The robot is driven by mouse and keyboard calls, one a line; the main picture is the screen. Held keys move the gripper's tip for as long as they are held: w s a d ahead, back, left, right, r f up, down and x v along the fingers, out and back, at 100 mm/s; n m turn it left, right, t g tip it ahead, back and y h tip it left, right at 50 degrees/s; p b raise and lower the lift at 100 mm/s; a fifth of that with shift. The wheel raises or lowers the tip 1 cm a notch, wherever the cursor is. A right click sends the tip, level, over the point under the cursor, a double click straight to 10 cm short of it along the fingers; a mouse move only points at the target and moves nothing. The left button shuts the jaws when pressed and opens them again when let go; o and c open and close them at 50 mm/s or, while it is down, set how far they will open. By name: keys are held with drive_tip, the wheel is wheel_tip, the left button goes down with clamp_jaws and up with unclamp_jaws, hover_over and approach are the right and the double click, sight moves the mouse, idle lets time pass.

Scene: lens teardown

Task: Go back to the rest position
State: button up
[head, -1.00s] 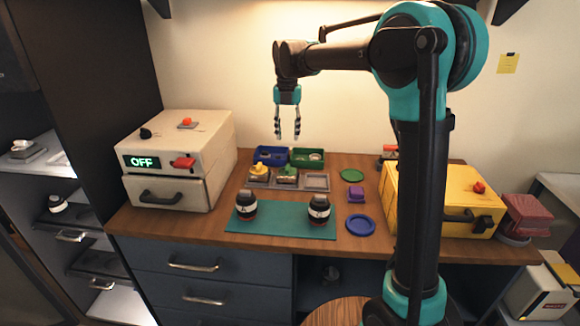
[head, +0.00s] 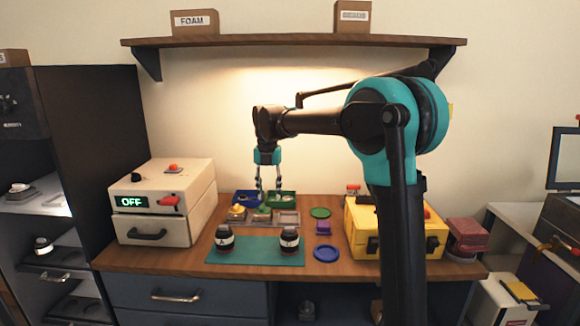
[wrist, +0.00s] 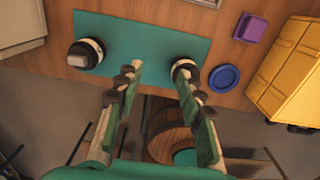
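My gripper (head: 269,188) hangs over the workbench, in front of the bins, pointing down. Its two fingers are apart with nothing between them; the wrist view shows the open fingers (wrist: 155,85) too. Two black lens barrels with white bands stand upright on the green mat (head: 256,250): a left barrel (head: 224,239) and a right barrel (head: 289,241). In the wrist view the left barrel (wrist: 86,53) is clear of the fingers, and the right barrel (wrist: 184,70) is partly hidden behind one finger.
A white box (head: 165,203) reading OFF stands left, a yellow case (head: 398,228) right. Blue bin (head: 247,198), green bin (head: 284,204), a grey tray (head: 287,218), purple block (head: 323,228), blue dish (head: 326,254) and green dish (head: 320,212) are between. A shelf (head: 300,41) hangs above.

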drive_tip(key=s+d+f+m, duration=0.1)
drive_tip(key=d+m, duration=0.2)
drive_tip(key=s+d+f+m, duration=0.2)
drive_tip(key=d+m, duration=0.1)
drive_tip(key=s+d+f+m+t, duration=0.1)
drive_tip(key=d+m, duration=0.1)
drive_tip(key=m, duration=0.1)
drive_tip(key=shift+s+d+f, duration=0.15)
drive_tip(key=shift+d+f, duration=0.15)
drive_tip(key=shift+d, duration=0.1)
drive_tip(key=s+d+f+m+t, duration=0.1)
drive_tip(key=s+d+f+m, duration=0.7)
drive_tip(key=s+m, duration=0.3)
drive_tip(key=s+d+f+m+t, duration=0.2)
drive_tip(key=s+d+f+m, duration=0.7)
drive_tip(key=s+m, duration=0.3)
drive_tip(key=m, duration=0.3)
drive_tip(key=shift+m, duration=0.3)
drive_tip(key=shift+c, duration=0.5)
